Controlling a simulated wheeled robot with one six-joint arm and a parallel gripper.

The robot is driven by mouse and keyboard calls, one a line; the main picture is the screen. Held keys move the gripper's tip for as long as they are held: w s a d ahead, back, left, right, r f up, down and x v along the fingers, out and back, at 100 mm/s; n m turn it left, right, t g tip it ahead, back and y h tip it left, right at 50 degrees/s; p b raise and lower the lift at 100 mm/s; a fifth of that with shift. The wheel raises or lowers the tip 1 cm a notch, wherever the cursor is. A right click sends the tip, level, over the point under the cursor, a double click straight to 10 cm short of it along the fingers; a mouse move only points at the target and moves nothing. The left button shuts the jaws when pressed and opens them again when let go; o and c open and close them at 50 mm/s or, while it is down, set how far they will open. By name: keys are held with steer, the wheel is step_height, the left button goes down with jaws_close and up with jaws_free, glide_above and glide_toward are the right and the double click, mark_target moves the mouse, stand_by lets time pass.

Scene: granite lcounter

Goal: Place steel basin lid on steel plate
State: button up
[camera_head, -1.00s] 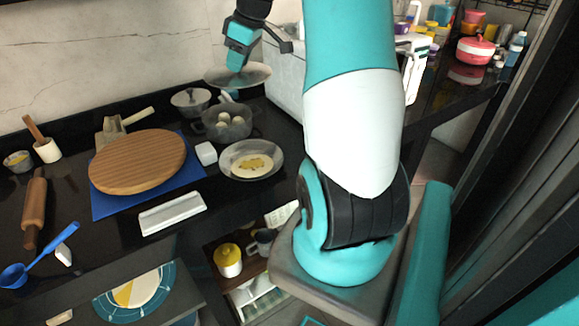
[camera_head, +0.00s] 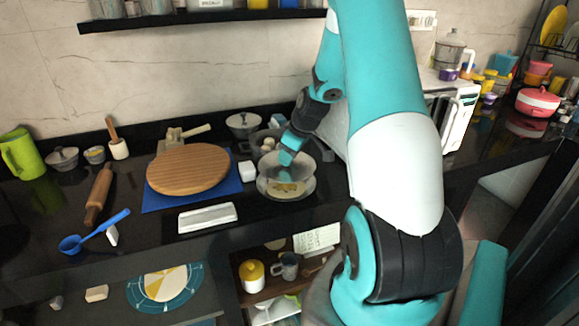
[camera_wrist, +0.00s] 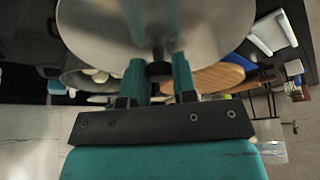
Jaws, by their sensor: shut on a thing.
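The steel basin lid (camera_head: 299,168) is a round, shiny, translucent-looking disc in the head view. My gripper (camera_head: 287,158) is shut on its knob and holds it over the steel plate (camera_head: 304,191). The plate lies on the black counter and has a pale, yellow-topped piece of food in it. From this angle I cannot tell whether the lid touches the plate. In the wrist view the lid (camera_wrist: 205,28) fills the top, and the two teal fingers (camera_wrist: 158,72) close around its dark knob.
A bowl (camera_head: 259,140) with pale round items stands just behind the plate. A small white block (camera_head: 248,171) and a round wooden board (camera_head: 189,168) on a blue mat are to the left. A white appliance (camera_head: 455,118) stands to the right. The counter's front edge is near.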

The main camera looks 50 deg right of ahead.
mark_target(288, 169)
steer(key=shift+f, duration=2.35)
steer(key=shift+f, duration=0.2)
steer(key=o, duration=0.9)
steer(key=shift+r, duration=0.1)
